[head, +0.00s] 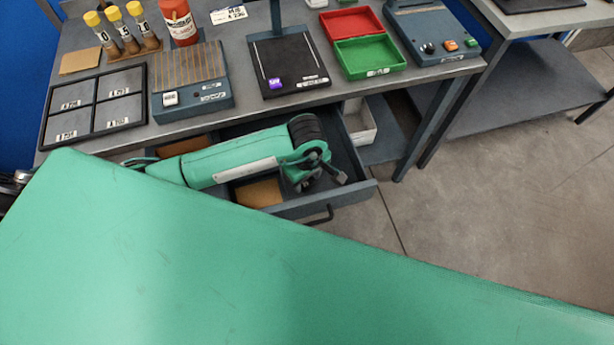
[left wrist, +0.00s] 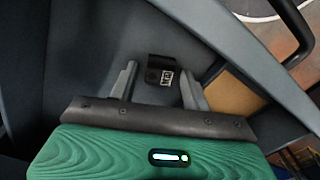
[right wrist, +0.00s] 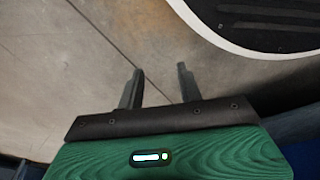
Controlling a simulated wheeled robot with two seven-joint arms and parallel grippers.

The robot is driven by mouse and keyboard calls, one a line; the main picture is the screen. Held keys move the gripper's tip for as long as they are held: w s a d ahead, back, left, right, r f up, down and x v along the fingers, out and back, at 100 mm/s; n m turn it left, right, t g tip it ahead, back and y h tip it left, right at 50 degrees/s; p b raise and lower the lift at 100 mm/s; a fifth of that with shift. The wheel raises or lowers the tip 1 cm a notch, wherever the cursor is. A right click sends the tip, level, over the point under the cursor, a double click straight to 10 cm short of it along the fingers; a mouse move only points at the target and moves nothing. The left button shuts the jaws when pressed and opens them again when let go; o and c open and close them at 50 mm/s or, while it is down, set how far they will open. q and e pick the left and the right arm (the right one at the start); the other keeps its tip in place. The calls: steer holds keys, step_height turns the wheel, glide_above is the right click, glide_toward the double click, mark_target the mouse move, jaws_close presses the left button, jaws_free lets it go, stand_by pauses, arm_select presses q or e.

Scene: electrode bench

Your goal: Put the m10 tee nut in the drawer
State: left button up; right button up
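The drawer (head: 355,190) under the bench is pulled out. My left gripper (head: 322,182) is over its right part, pointing down, with its fingers spread. In the left wrist view, a small dark piece with a pale printed label (left wrist: 161,72) shows between and just beyond the fingertips (left wrist: 158,72), with gaps on both sides. It may be the m10 tee nut, but the label is too small to read; it appears to lie on the dark drawer floor. My right gripper (right wrist: 158,75) is open and empty above the concrete floor.
Tan sections (head: 258,192) line part of the drawer. On the bench stand a labelled four-part tray (head: 97,103), a ribbed block (head: 190,80), a black plate (head: 290,65), a green bin (head: 370,58) and a blue device (head: 432,35). My green arm part covers the foreground.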

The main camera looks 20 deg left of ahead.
steer(key=shift+s+f, duration=0.15)
steer(key=shift+s, duration=0.1)
arm_select(q)
steer(key=shift+r, duration=0.15)
arm_select(e)
steer(key=shift+s, duration=0.1)
arm_select(q)
step_height(320, 180, up, 3)
steer(key=shift+w+f, duration=0.1)
step_height(320, 180, up, 9)
arm_select(e)
steer(key=shift+w+a+r, duration=0.15)
steer(key=shift+w+r, duration=0.35)
steer(key=shift+r, duration=0.1)
steer(key=shift+s+f, duration=0.1)
